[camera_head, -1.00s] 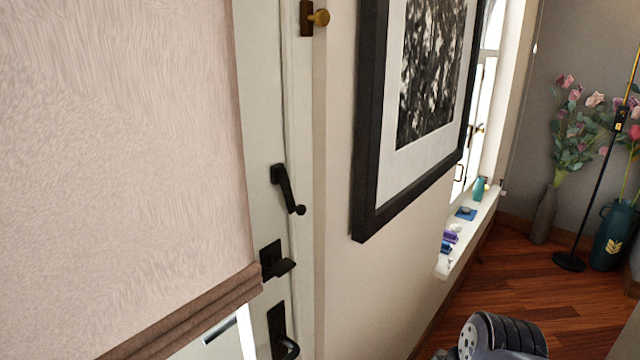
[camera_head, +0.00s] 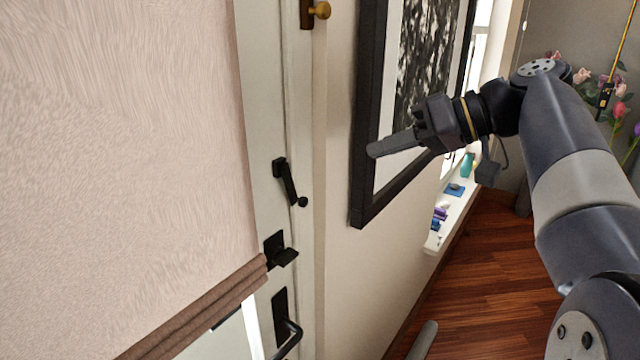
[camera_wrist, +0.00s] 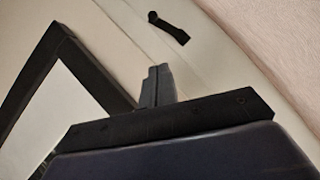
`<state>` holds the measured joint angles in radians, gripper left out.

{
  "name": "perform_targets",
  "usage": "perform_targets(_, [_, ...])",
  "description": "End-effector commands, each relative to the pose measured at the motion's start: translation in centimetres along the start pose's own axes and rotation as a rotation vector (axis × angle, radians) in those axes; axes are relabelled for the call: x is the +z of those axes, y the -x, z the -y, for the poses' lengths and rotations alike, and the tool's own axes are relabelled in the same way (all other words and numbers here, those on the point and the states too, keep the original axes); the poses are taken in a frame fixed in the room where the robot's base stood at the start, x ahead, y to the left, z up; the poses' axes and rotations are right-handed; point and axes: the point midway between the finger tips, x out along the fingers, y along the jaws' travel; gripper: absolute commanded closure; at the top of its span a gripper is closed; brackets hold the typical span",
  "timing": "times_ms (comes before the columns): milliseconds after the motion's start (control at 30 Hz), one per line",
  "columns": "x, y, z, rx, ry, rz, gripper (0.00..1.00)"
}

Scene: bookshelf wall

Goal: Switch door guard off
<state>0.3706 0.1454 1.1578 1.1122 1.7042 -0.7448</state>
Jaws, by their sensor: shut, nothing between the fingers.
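The door guard (camera_head: 289,183) is a black swing bar with a small ball end, mounted near the right edge of the white door. It slants down to the right, its ball end close to the door frame. The wrist view also shows the guard (camera_wrist: 169,27), beyond the fingertips. My gripper (camera_head: 376,150) is shut and empty, pointing left in front of the framed picture, to the right of the guard and apart from it. The closed fingers (camera_wrist: 157,80) also show in the wrist view.
A black latch (camera_head: 280,252) and a black lever handle (camera_head: 288,330) sit below the guard. A brass knob (camera_head: 320,10) is above. A pinkish fabric blind (camera_head: 120,150) covers much of the door. The black-framed picture (camera_head: 365,190) hangs right of the door.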

Motion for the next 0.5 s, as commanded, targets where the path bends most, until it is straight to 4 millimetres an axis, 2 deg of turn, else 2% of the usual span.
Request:
perform_targets(467, [0.1,-9.4,0.2,-0.002,-0.003,0.006,1.00])
perform_targets(500, [0.6,-9.7,0.1,0.000,-0.003,0.004,1.00])
